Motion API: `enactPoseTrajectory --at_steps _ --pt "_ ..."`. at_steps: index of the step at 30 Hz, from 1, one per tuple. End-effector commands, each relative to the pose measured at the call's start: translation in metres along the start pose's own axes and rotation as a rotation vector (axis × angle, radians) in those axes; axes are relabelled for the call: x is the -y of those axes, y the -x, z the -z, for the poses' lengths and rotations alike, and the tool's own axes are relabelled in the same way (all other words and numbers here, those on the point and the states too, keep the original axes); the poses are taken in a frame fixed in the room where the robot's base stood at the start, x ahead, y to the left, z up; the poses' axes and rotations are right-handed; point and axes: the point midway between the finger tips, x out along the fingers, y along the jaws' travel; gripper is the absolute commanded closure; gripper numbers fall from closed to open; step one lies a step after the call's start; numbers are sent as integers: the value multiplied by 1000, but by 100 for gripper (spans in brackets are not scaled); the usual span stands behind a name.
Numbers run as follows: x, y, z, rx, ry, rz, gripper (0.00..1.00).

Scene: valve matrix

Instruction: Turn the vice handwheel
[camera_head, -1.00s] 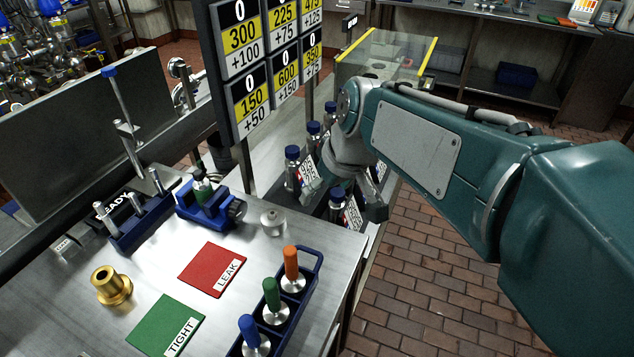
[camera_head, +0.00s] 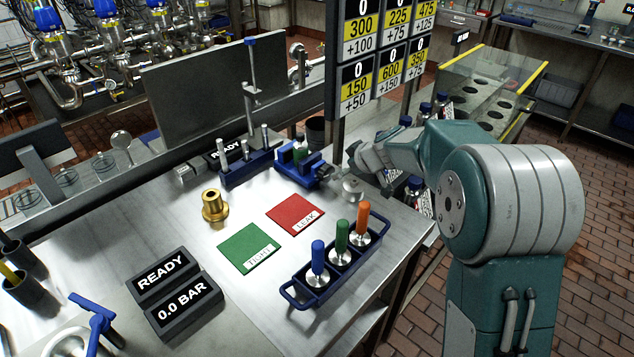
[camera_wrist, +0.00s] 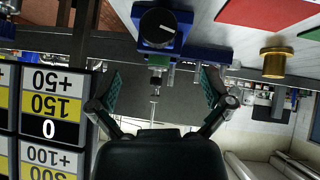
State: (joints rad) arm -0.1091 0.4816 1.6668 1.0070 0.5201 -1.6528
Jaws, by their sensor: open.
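The blue vice (camera_head: 298,165) stands on the steel bench, just behind the red LEAK mat. A small part with a green section is held in its jaws. The vice handwheel (camera_head: 325,172) is on its right end, facing my gripper. In the wrist view, which is upside down, the handwheel (camera_wrist: 157,27) is a round black knob with a pale mark. My gripper (camera_wrist: 161,80) is open and empty, its two fingers spread wide to either side of the knob's line. The knob is ahead of the fingertips, apart from them. In the head view my gripper (camera_head: 345,172) is beside the handwheel.
A silver knobbed piece (camera_head: 352,190) stands close below my gripper. A blue rack (camera_head: 292,290) holds blue, green and orange handled tools. A brass fitting (camera_head: 214,207), the green TIGHT mat (camera_head: 249,249) and a blue peg stand (camera_head: 246,170) are nearby. The number board (camera_head: 378,55) rises behind.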

Motion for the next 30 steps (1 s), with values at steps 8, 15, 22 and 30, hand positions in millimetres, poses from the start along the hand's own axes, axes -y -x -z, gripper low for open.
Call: enactPoseTrajectory --at_steps 8,15,22,30 --pt "0 -35 -1 1 2 1 0" --pt "1 -79 -1 1 2 2 0" --pt "0 -103 0 0 1 0 0" --pt "0 -106 0 -1 1 -1 0"
